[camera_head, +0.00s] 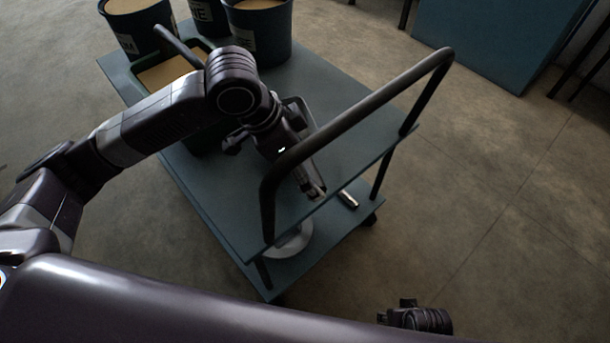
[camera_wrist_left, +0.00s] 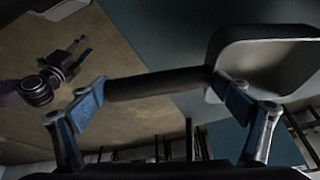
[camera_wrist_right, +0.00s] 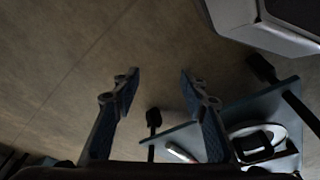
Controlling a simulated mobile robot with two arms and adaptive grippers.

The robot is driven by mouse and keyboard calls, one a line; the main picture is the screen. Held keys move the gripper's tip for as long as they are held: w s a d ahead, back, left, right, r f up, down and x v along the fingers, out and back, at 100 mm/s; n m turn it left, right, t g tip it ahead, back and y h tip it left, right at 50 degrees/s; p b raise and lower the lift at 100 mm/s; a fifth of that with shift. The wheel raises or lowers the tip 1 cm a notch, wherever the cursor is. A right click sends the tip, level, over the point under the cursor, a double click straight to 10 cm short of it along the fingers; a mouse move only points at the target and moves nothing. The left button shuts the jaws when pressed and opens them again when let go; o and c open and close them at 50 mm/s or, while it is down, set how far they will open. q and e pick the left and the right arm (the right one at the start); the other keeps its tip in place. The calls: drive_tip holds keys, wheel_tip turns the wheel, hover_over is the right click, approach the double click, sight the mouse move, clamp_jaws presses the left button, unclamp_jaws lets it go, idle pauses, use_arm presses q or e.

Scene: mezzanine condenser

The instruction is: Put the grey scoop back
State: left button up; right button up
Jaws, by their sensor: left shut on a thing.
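The grey scoop (camera_wrist_left: 275,62) shows in the left wrist view, with its pale bowl at the upper right and its dark handle running left between the fingers. My left gripper (camera_wrist_left: 160,100) is shut on this scoop. In the head view the left gripper (camera_head: 314,190) is over the near end of the blue-grey cart (camera_head: 340,85), close to the push bar. The scoop is largely hidden there by my arm. My right gripper (camera_wrist_right: 158,88) is open and empty over the floor; in the head view its wrist shows at the bottom right.
A dark bin (camera_head: 198,58) of beige powder is partly behind my left arm. Several dark tubs (camera_head: 258,32) of powder stand at the cart's far end. The black push bar (camera_head: 362,112) rises at the near end. A pale round item (camera_head: 292,243) sits on the lower shelf.

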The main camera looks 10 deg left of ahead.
use_arm(q)
wheel_tip(320, 180, down, 3)
drive_tip(key=shift+f+b, duration=0.1)
drive_tip(key=shift+b, duration=0.4)
drive_tip(key=shift+f, duration=0.4)
use_arm(e)
drive_tip(key=r, duration=0.2)
drive_tip(key=w+r, duration=0.1)
drive_tip(key=r, duration=0.1)
use_arm(q)
drive_tip(key=o, duration=1.4)
drive_tip(key=shift+f, duration=0.1)
use_arm(e)
drive_tip(key=shift+f, duration=0.2)
